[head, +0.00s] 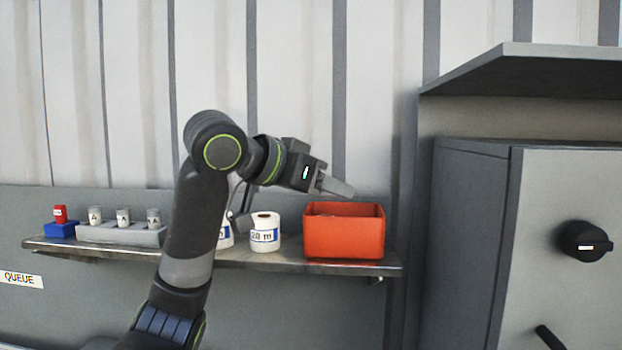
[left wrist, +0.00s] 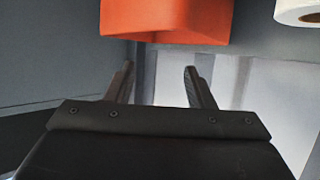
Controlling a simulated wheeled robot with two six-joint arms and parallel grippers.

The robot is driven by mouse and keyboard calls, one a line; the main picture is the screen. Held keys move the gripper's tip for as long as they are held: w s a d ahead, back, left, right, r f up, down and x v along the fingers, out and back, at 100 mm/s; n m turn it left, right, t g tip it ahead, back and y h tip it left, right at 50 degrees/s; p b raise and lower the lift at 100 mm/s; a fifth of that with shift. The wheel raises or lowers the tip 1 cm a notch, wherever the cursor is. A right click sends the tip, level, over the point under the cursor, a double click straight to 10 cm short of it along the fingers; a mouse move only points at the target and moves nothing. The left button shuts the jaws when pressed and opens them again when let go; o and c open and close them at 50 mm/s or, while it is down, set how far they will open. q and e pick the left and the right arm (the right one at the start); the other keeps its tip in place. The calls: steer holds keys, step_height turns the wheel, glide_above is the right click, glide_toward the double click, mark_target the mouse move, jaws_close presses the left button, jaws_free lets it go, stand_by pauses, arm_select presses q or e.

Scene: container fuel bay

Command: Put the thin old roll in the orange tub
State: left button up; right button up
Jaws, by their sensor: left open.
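The orange tub (head: 343,238) stands at the right end of the wall shelf. It also shows at the top of the left wrist view (left wrist: 180,22). My left gripper (head: 340,187) is above the tub's left part, pointing right; its fingers (left wrist: 158,70) are apart with nothing between them. A white roll with a "20 m" label (head: 265,236) stands on the shelf just left of the tub. Another white roll (head: 225,238) is partly hidden behind my left arm. No thin old roll can be made out; the tub's floor is hidden by its front wall. My right gripper is not in view.
The metal shelf (head: 300,263) carries a grey holder (head: 120,236) with several small "A" cylinders and a blue block (head: 61,230) with a red piece at left. A grey cabinet (head: 565,240) with a black knob stands at right, under an overhanging panel (head: 530,70).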

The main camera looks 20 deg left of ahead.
arm_select(q)
steer(key=r+b+v, duration=0.1)
steer(key=b+v, duration=0.3)
steer(key=v, duration=0.8)
